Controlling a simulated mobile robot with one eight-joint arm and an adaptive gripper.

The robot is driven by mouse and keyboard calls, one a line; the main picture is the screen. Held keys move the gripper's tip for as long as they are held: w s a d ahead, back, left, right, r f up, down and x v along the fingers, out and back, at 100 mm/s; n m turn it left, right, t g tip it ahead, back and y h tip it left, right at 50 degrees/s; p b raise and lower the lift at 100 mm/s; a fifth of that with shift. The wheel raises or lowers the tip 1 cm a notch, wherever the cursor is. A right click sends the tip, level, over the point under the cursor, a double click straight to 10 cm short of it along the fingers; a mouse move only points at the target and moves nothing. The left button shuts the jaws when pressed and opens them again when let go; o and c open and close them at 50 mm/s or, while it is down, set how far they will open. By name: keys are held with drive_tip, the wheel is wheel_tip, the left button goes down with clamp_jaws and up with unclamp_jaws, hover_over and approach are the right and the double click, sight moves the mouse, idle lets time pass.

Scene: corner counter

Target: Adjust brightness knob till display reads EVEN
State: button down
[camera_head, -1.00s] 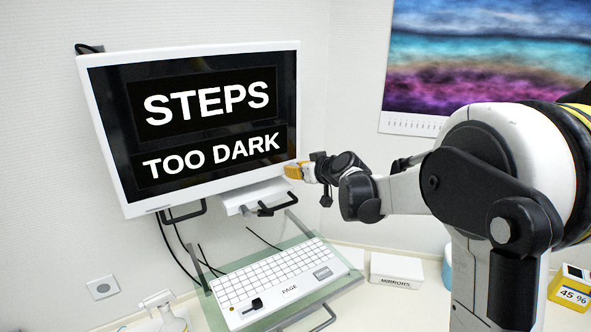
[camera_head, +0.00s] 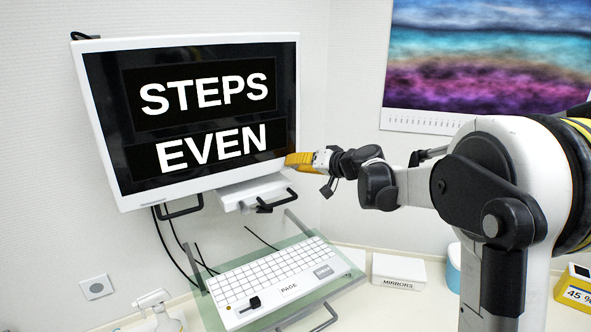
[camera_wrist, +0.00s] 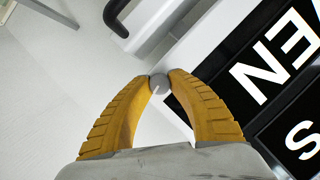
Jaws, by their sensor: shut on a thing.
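The display (camera_head: 205,118) is a large white-framed monitor on the wall side. It reads STEPS on the upper line and EVEN on the lower line. My gripper (camera_head: 292,160) is at the display's lower right edge. In the wrist view, the yellow fingers of my gripper (camera_wrist: 159,84) are closed around the small round grey brightness knob (camera_wrist: 159,82), which has a pale mark on its face. The knob is hidden behind the fingers in the head view. Part of the display (camera_wrist: 262,92) with the letters EN shows on the right of the wrist view.
A white keyboard (camera_head: 270,279) on a greenish tray is below the display. Dark handles and hanging cables are under the screen. A white MIRRORS box (camera_head: 398,271) and a yellow box (camera_head: 575,290) marked 45 % stand on the counter. A colourful picture (camera_head: 480,60) hangs behind my arm.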

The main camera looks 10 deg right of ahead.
drive_tip(key=shift+f+m+y+b, duration=0.1)
drive_tip(key=shift+m+y+b, duration=0.2)
drive_tip(key=shift+m, duration=0.2)
idle(0.3)
drive_tip(key=c, duration=1.2)
unclamp_jaws()
drive_tip(key=shift+s, duration=0.1)
drive_tip(key=v, duration=1.2)
